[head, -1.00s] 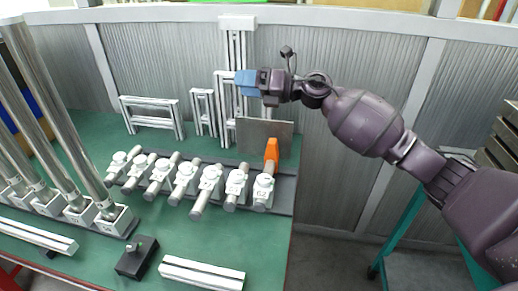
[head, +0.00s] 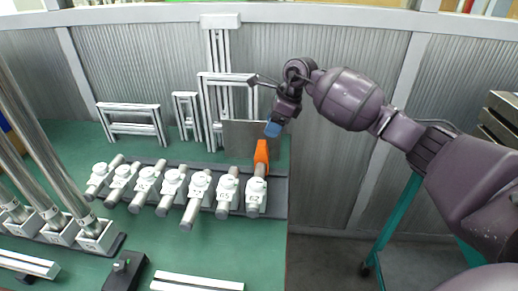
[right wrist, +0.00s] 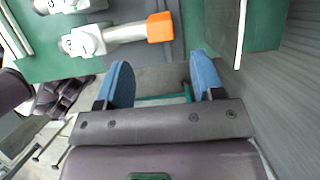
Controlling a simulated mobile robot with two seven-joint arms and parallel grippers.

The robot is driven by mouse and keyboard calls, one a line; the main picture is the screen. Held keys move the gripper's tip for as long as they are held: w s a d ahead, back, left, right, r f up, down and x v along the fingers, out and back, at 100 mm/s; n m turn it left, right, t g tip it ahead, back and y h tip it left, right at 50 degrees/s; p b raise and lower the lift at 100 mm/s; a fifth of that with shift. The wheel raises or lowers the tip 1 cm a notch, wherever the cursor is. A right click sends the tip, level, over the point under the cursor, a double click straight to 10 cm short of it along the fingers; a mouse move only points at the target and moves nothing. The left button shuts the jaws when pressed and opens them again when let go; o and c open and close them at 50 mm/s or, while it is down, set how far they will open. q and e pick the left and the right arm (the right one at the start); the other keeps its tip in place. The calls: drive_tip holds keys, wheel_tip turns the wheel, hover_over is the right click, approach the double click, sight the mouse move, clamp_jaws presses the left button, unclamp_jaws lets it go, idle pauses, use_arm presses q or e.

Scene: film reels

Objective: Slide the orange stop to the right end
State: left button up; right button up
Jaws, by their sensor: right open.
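The orange stop (head: 261,155) stands upright behind the rightmost of several white and metal cylinder units, near the right part of the dark rail (head: 279,198). It also shows in the right wrist view (right wrist: 159,27), at the end of a white and grey unit. My right gripper (head: 272,129) points down and to the left, above and slightly right of the stop, apart from it. In the right wrist view its blue fingers (right wrist: 160,78) are spread with nothing between them. The stop lies beyond the fingertips there. My left gripper is not in view.
A thin grey plate (head: 240,139) stands upright just behind the stop. Metal frames (head: 222,78) stand at the back. The green table's right edge (head: 288,225) is close to the rail's end. A corrugated grey wall (head: 340,160) rises behind.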

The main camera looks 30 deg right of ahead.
sight(263, 143)
drive_tip(key=b+x, duration=0.1)
drive_tip(key=x, duration=0.9)
drive_tip(key=shift+w, duration=0.1)
drive_tip(key=shift+c, duration=0.3)
clamp_jaws()
drive_tip(key=s+d, duration=0.4)
drive_tip(key=d, duration=0.1)
drive_tip(key=shift+s+d, duration=0.15)
drive_tip(key=shift+d, duration=0.2)
